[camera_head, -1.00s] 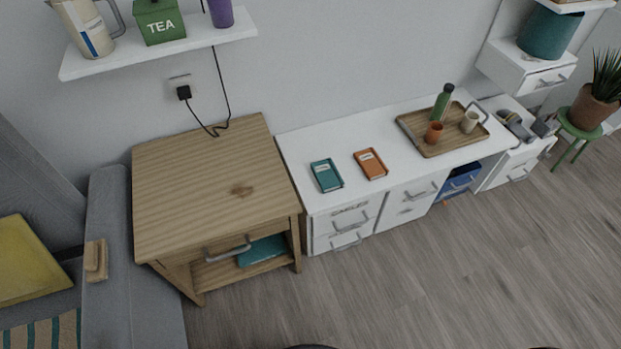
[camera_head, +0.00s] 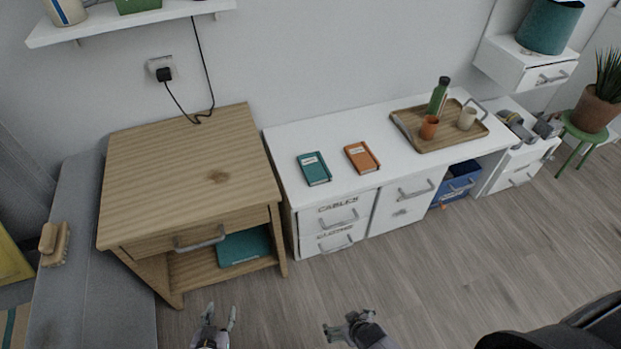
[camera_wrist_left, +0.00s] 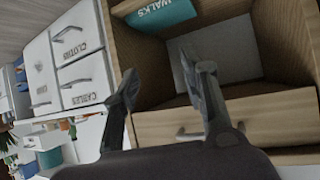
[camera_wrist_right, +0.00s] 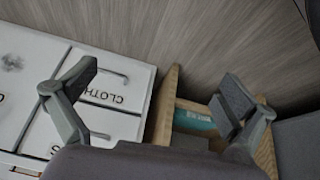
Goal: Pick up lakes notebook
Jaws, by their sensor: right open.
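A teal notebook (camera_head: 313,168) and an orange notebook (camera_head: 361,157) lie flat on the white desk, side by side. Their labels are too small to read. Another teal item lies in the open shelf of the wooden table (camera_head: 245,246); in the left wrist view it reads "WALKS" (camera_wrist_left: 160,13). My left gripper (camera_head: 222,308) is open and empty in front of the wooden table. My right gripper (camera_head: 338,328) is open and empty in front of the drawers. Both are well short of the desk notebooks.
The wooden table (camera_head: 180,170) stands left of the white desk (camera_head: 285,150). A tray (camera_head: 455,140) with a green bottle, an orange cup and a cream mug is on the desk's right. Drawer handles (camera_head: 338,220) stick out in front. A grey sofa (camera_head: 85,270) is at left.

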